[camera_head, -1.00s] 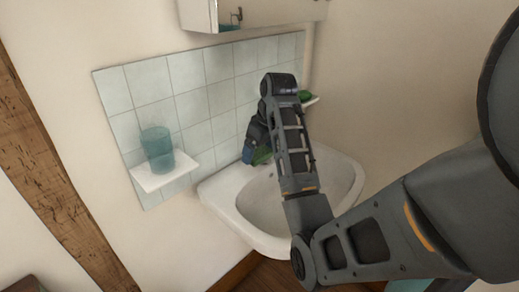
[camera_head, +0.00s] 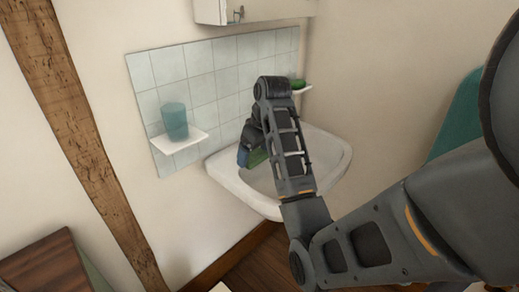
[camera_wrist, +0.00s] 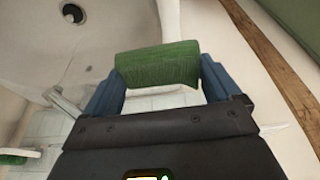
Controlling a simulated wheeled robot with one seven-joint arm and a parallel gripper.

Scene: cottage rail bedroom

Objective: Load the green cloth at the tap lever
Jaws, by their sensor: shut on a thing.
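My gripper (camera_wrist: 160,80) is shut on the green cloth (camera_wrist: 158,64), which spans between its two blue fingers in the wrist view. In the head view the gripper (camera_head: 243,156) and the cloth (camera_head: 258,158) are over the back left part of the white washbasin (camera_head: 225,181), partly hidden by my arm. A grey, lever-like part (camera_wrist: 62,101), probably the tap lever, shows left of the left finger in the wrist view, apart from the cloth. The tap is hidden behind my arm in the head view.
A teal cup (camera_head: 174,121) stands on a small white shelf (camera_head: 184,141) left of the basin. A green item (camera_head: 298,84) sits on another shelf (camera_head: 302,90) at the right. A cabinet (camera_head: 270,11) hangs above the tiles. A wooden beam (camera_head: 85,140) runs down the left wall.

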